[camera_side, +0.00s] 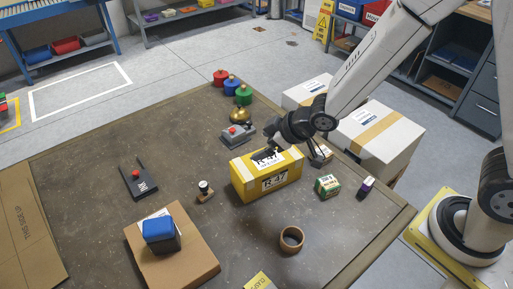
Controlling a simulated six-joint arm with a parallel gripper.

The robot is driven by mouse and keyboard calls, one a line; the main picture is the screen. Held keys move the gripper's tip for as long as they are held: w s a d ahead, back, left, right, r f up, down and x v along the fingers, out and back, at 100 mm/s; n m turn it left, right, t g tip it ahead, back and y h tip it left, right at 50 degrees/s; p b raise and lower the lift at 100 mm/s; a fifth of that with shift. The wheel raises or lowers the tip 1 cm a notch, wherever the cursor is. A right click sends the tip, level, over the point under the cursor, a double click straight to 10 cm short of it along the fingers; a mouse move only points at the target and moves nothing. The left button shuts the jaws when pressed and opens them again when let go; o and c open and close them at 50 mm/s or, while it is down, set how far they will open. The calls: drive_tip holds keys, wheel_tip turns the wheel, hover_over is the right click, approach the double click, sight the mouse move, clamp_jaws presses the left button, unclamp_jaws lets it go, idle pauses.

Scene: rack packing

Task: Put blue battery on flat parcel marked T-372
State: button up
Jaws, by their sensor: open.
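A blue block with a dark lower part, which looks like the blue battery (160,229), stands upright on a flat brown cardboard parcel (195,269) at the front left of the table. A white label on the parcel is partly covered by the battery, and I cannot read its marking. My gripper (293,148) is open above and behind a yellow box marked R-47 (247,184), well to the right of the battery and apart from it. The yellow box hides part of what is near the fingertips.
A stamp (205,192) and a dark holder (138,180) lie behind the parcel. Large white cartons (376,139) stand beyond the table.

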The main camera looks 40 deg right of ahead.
drive_tip(key=s+d+r+m+g+h, duration=0.1)
drive_tip(key=s+d+m+g+h, duration=0.1)
drive_tip(key=s+d, duration=0.4)
drive_tip(key=s+d+r+m+g+h, duration=0.1)
drive_tip(key=s+d+m+g, duration=0.2)
drive_tip(key=s+d, duration=0.4)
drive_tip(key=shift+d+r+m+h, duration=0.25)
drive_tip(key=shift+m+h, duration=0.15)
drive_tip(key=shift+m, duration=0.5)
